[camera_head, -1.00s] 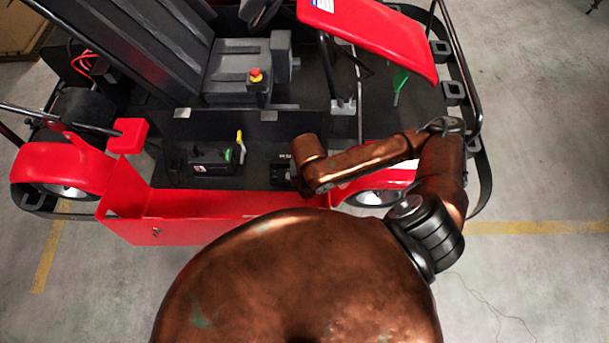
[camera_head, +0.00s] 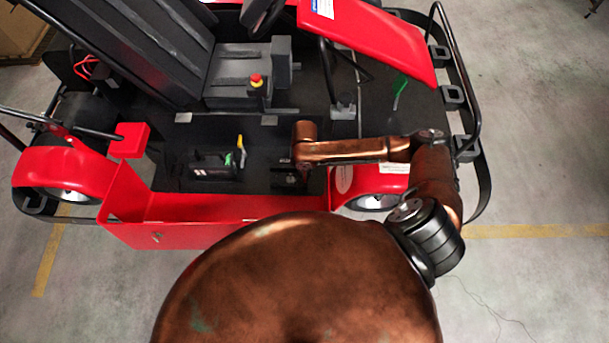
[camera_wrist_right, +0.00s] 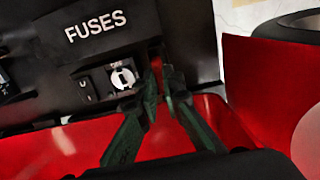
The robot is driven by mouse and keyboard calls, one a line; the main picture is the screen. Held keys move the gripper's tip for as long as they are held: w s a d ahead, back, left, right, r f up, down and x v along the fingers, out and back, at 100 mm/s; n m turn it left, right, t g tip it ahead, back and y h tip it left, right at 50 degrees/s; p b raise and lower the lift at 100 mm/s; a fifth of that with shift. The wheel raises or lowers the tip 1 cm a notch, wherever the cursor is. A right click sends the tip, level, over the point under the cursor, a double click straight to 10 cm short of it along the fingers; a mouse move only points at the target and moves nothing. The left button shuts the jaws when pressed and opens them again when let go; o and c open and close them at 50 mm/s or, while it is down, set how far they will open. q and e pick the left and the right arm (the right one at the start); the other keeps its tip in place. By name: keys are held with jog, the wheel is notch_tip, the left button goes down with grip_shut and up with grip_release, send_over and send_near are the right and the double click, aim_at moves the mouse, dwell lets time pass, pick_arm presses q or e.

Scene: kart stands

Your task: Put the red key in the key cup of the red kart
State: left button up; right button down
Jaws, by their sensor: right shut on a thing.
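The red kart (camera_head: 215,206) stands in front of me, its red side panel nearest. My right gripper (camera_head: 288,178) hangs over its near side, mostly hidden under my wrist in the head view. In the right wrist view, its two green fingers (camera_wrist_right: 160,78) are close together at the tips, shut on a small reddish thing (camera_wrist_right: 157,66), likely the red key, mostly hidden. The tips are just right of a round switch (camera_wrist_right: 123,77) marked OFF, below a black panel lettered FUSES (camera_wrist_right: 95,27). I cannot make out the key cup. My left gripper is not in view.
A black box (camera_head: 212,164) with a yellow piece (camera_head: 241,145) stands left of my right gripper on the kart. A red and yellow button (camera_head: 257,80) sits beside the seat. A green item (camera_head: 400,88) lies on the floor plate.

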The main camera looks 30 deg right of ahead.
aim_at(305, 175)
jog(key=shift+s+f, duration=0.1)
jog(key=shift+f, duration=0.95)
jog(key=shift+f, duration=0.1)
jog(key=c, duration=2.1)
grip_release()
notch_tip(305, 175, up, 12)
jog(key=shift+r+b, duration=0.15)
jog(key=shift+b, duration=0.35)
jog(key=shift+a, duration=0.1)
